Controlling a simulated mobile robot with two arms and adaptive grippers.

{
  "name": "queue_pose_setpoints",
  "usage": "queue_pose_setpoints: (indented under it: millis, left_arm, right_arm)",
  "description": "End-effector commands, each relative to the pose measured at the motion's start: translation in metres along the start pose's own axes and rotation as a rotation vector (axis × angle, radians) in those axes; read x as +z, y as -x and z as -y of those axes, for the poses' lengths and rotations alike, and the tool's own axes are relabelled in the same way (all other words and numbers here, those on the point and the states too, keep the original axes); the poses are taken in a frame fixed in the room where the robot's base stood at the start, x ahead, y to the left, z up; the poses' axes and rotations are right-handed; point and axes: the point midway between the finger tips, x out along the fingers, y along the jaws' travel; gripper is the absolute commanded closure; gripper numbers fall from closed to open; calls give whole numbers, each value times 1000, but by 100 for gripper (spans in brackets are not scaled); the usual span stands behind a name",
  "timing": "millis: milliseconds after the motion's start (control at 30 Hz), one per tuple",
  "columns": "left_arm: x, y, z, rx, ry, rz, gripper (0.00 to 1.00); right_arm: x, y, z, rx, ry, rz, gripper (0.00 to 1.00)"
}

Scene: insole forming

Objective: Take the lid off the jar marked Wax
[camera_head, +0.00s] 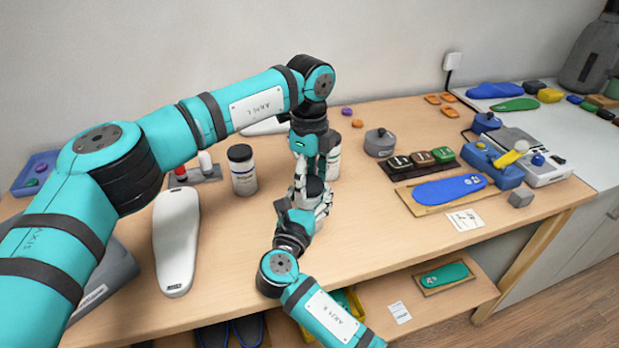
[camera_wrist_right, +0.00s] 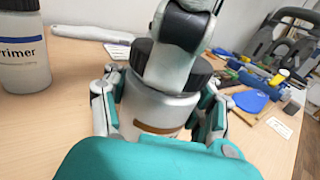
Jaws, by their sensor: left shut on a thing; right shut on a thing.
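A white jar with a brown stripe (camera_wrist_right: 158,125) stands between the fingers of my right gripper (camera_wrist_right: 160,108) in the wrist view. Its label text is hidden, so I cannot read a name. Its dark lid (camera_wrist_right: 142,50) is on top and looks seated. In the head view the lid (camera_head: 314,187) shows between the two grippers. My right gripper (camera_head: 312,203) is shut around the jar body from the front. My left gripper (camera_head: 306,172) comes down from above and is shut on the lid, partly hiding it.
A Primer jar (camera_wrist_right: 25,55) with a dark lid stands left of the held jar; another white jar (camera_head: 334,158) stands just behind. A white shoe last (camera_head: 177,240) lies at left. A grey pot (camera_head: 379,142), stamp tray (camera_head: 420,165) and blue insole (camera_head: 449,188) lie to the right.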

Motion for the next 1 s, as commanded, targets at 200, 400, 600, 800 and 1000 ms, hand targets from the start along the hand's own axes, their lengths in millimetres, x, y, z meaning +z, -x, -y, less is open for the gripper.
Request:
queue_pose_setpoints:
  millis: [200,400,600,800,1000]
  left_arm:
    - [3,2,2,-11,5,3,84]
    - [2,2,2,-11,4,3,84]
    - [2,6,2,-11,3,3,84]
    - [2,14,2,-11,3,2,84]
    - [1,20,2,-7,1,1,84]
  right_arm:
    - [0,2,-2,4,-2,1,100]
    - [0,2,-2,4,-2,1,100]
    - [0,2,-2,3,-1,0,100]
    - [-1,2,-1,3,0,-2,100]
    - [-1,1,0,1,0,-3,100]
